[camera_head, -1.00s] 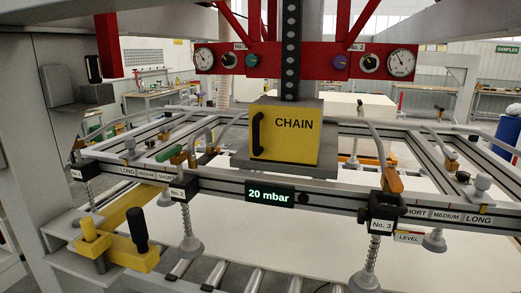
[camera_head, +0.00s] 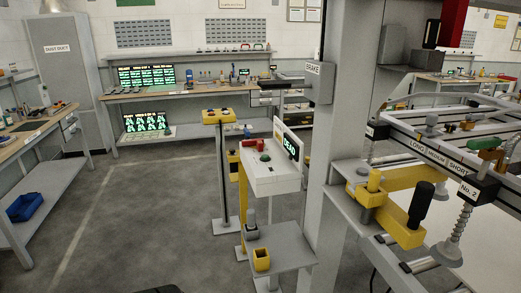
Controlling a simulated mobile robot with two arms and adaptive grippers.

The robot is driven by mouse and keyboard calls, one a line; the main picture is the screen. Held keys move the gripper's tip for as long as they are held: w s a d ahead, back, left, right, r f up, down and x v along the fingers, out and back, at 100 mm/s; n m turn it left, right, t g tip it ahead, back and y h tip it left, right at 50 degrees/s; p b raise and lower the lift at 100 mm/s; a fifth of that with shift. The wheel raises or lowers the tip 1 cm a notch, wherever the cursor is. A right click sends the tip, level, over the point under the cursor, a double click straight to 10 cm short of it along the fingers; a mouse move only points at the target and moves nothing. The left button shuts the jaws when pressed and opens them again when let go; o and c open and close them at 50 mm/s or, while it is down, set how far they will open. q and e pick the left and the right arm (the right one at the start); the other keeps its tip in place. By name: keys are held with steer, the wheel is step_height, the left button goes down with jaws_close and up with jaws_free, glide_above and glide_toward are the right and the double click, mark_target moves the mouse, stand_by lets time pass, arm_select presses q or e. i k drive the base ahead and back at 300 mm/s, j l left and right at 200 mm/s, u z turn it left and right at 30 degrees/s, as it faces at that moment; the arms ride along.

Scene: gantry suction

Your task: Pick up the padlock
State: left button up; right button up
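I cannot make out a padlock for certain. A small red item (camera_head: 256,147) lies on top of the white control box with the "DEAD" display, left of the grey column; it is too small to identify. A green button (camera_head: 264,157) is beside it on the same box (camera_head: 275,183). Small items on the back workbench (camera_head: 205,92) are also too small to name.
A grey column (camera_head: 345,120) and the gantry frame with yellow clamp (camera_head: 415,205) fill the right. A blue bin (camera_head: 25,208) sits under the left bench. Grey floor (camera_head: 150,220) between is open.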

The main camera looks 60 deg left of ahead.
mark_target(259, 144)
steer(key=u, duration=1.8)
steer(key=i+j+z, duration=0.1)
steer(key=z, duration=0.35)
steer(key=i+j+z, duration=0.1)
steer(key=z, duration=0.35)
steer(key=i+j+z, duration=0.2)
steer(key=j, duration=0.3)
steer(key=i+j+z, duration=0.25)
steer(key=j, duration=0.25)
steer(key=j+z, duration=0.2)
steer(key=j, duration=0.35)
steer(key=i+j+z, duration=0.2)
steer(key=j, duration=0.35)
steer(key=k, duration=0.1)
